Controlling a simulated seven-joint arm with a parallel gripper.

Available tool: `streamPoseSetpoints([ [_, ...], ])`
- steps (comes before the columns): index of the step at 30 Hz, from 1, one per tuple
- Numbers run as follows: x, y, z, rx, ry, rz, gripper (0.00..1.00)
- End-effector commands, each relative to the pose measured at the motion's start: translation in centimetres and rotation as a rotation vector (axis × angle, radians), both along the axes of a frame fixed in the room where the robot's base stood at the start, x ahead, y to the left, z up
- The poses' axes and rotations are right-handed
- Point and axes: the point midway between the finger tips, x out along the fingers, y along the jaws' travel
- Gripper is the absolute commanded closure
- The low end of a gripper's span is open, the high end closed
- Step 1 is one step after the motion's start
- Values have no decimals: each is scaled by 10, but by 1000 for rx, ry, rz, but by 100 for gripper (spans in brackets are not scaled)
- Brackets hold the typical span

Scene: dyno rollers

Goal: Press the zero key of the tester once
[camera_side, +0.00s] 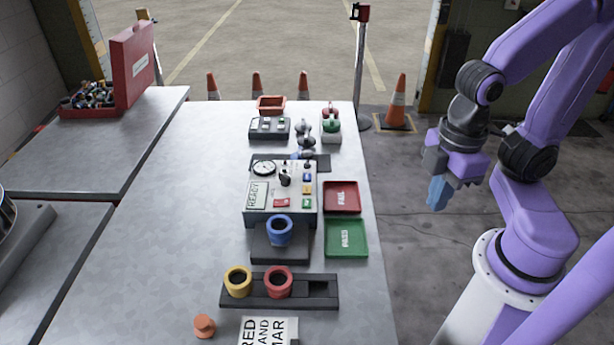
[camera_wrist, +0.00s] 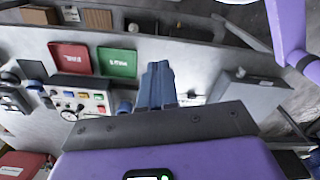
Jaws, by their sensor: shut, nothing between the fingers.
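The tester (camera_side: 280,218) is a grey box on the table with a round dial (camera_side: 263,168), a black lever and a display reading READY (camera_side: 256,195). Its panel has a blue key (camera_side: 307,177), a yellow key (camera_side: 307,190), a green key (camera_side: 307,203) and a wider red key (camera_side: 281,202). The key labels are too small to read, so I cannot tell which is zero.
A red tray (camera_side: 342,197) and a green tray (camera_side: 346,238) stand right of the tester. A black rack (camera_side: 318,302) holds yellow and red rings. The table's left part is clear.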

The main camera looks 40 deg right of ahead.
Motion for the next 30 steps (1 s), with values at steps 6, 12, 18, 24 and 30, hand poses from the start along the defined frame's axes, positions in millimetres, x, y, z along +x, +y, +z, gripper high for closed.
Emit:
streamPoseSetpoints([
  [6, 0, 0, 0, 0, 0, 0, 100],
  [12, 0, 0, 0, 0, 0, 0, 100],
  [18, 9, 4, -2, 13, -13, -45, 100],
  [24, 56, 21, -11, 93, -82, -268, 100],
  [30, 126, 32, -21, 221, -172, -568, 100],
])
